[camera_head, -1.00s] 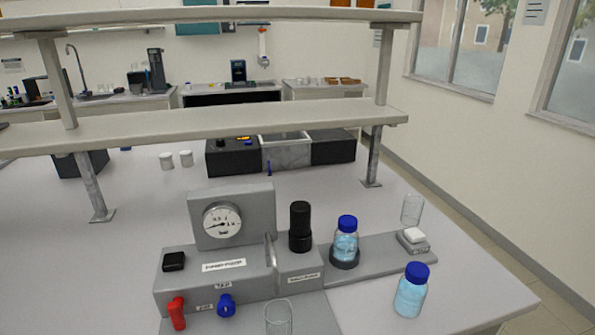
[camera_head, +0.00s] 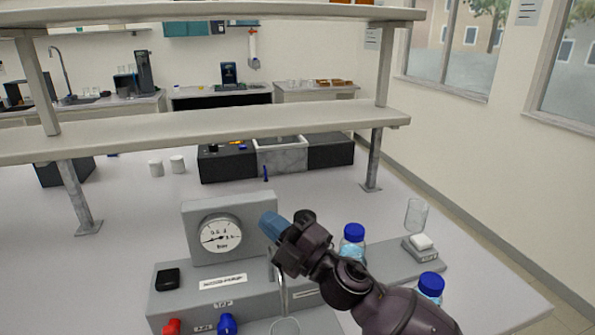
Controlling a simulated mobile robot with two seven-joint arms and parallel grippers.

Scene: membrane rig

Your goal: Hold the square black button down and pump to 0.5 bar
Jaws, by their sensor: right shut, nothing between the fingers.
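The square black button (camera_head: 167,279) sits on the left of the grey rig (camera_head: 250,304). The round white gauge (camera_head: 221,233) stands behind it on a grey panel; its needle points to the lower left, and its numbers are too small to read surely. A metal lever (camera_head: 283,296) stands upright at the rig's middle, its upper part hidden by my right gripper. My right gripper (camera_head: 272,226), with blue fingertips, is shut and empty. My left gripper is out of view.
A red valve handle (camera_head: 171,327) and a blue one (camera_head: 227,324) are at the rig's front. A blue-capped bottle (camera_head: 353,234) is behind my right arm, another (camera_head: 431,285) beside it. A glass (camera_head: 416,215) stands at right. A shelf (camera_head: 200,135) spans above the bench.

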